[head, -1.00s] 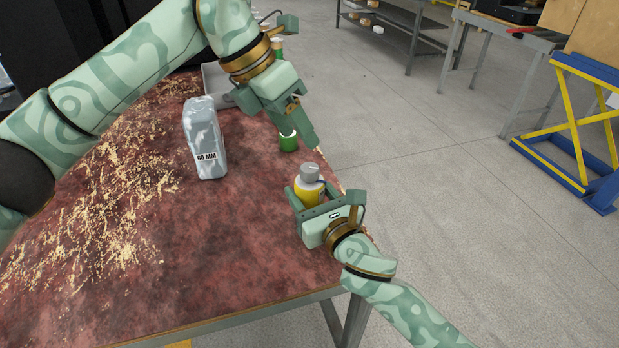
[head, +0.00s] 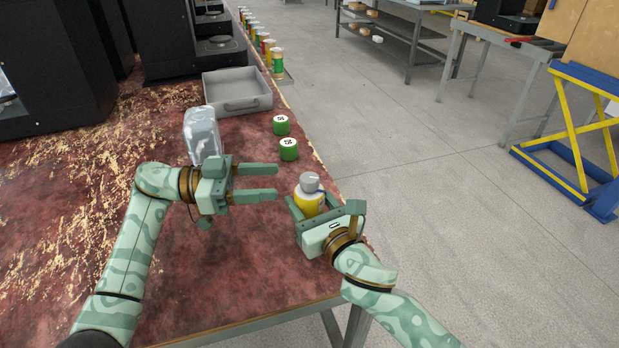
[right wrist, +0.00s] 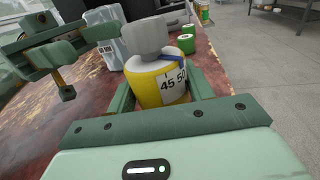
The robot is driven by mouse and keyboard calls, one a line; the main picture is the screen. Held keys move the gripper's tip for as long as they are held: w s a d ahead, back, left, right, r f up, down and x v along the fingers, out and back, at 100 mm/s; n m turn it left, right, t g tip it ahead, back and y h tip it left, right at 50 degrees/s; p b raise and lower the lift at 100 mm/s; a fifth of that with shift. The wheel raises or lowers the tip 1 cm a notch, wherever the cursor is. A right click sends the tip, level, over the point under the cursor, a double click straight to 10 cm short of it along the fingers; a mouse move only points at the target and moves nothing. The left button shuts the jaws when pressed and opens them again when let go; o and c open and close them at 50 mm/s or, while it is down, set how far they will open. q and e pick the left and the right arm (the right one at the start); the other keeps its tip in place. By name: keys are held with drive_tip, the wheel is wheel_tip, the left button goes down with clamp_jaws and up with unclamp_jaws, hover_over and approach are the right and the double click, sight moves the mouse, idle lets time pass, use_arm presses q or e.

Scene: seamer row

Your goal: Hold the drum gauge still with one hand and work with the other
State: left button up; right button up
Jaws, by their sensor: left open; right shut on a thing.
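The drum gauge (head: 309,204) is a yellow drum with a grey knob on top. It stands upright near the right edge of the table. In the right wrist view the gauge (right wrist: 150,86) shows a white scale band reading 45 and 50, and a blue pointer. My right gripper (head: 320,207) is shut on the drum, one finger on each side. My left gripper (head: 277,181) is open and empty, left of the gauge, its fingers pointing right towards the knob, apart from it. It also shows at the left of the right wrist view (right wrist: 95,47).
A wrapped grey block (head: 201,128) stands behind my left gripper. Two green cylinders (head: 281,124) (head: 289,150) stand behind the gauge. A grey tray (head: 237,76) and a row of coloured containers (head: 277,62) lie farther back. The table's front is clear apart from shavings.

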sight(310, 177)
use_arm(q)
drive_tip(key=d, duration=0.8)
drive_tip(key=shift+w+d, duration=0.25)
drive_tip(key=shift+w, duration=0.05)
drive_tip(key=c, duration=1)
